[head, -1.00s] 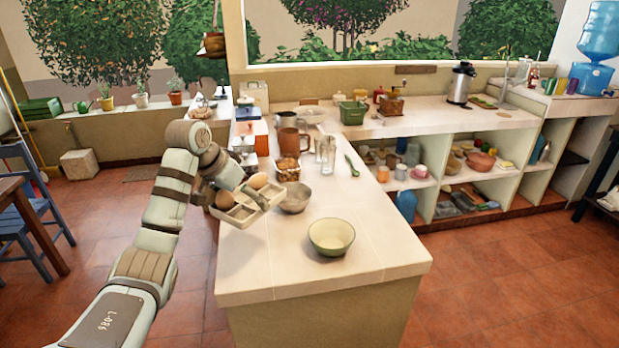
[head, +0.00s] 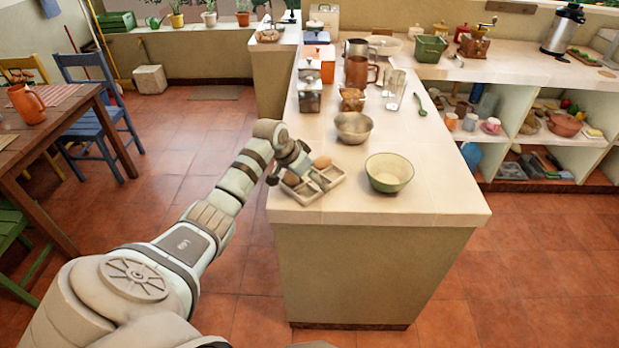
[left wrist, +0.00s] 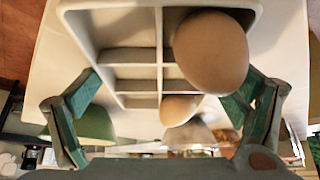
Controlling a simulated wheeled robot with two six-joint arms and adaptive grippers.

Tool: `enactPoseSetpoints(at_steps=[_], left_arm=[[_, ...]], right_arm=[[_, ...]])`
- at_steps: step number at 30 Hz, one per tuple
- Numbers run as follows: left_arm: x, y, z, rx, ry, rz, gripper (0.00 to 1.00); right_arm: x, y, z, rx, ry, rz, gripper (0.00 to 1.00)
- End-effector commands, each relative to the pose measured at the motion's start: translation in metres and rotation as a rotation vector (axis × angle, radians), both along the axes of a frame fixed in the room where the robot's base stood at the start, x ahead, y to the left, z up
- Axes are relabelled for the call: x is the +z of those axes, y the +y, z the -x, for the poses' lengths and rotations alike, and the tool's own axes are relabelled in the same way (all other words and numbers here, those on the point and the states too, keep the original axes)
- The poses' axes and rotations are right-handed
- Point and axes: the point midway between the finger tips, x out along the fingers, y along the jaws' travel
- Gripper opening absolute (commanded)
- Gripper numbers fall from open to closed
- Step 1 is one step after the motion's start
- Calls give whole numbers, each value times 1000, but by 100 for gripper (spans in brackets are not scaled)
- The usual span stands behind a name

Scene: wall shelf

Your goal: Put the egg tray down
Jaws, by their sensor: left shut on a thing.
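The egg tray (head: 335,180) is pale and divided into compartments. In the head view it is level at the counter's left edge, in front of the metal bowl and left of the green bowl. One brown egg (head: 321,162) shows at its back, and another (head: 291,178) on its left, partly behind my gripper. My left gripper (head: 313,182) is shut on the tray from above. In the left wrist view the tray (left wrist: 130,56) fills the top, with a large egg (left wrist: 211,50) and a smaller-looking one (left wrist: 178,109). Whether the tray touches the counter is unclear.
The counter (head: 440,195) has free room at its front. A metal bowl (head: 353,128) and a green bowl (head: 389,171) stand close to the tray. Canisters, mugs and glasses stand farther back. A table (head: 60,160) and blue chair (head: 98,100) are at the left.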

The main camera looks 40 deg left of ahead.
Motion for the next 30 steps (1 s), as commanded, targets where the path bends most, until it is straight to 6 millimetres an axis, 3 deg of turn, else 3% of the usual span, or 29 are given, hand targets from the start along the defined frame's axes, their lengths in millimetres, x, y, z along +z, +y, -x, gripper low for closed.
enactPoseSetpoints(at_steps=[8,9,10,23,30], left_arm=[[-2,0,0,0,2,0,62],[-2,0,1,0,3,0,98],[-2,0,1,0,3,0,100],[5,1,2,1,2,-1,100],[50,5,26,0,0,-6,100]], right_arm=[[0,0,9,0,15,0,40],[0,0,9,0,15,0,40],[0,0,9,0,15,0,40],[2,0,8,0,13,0,40],[13,0,7,0,12,0,40]])
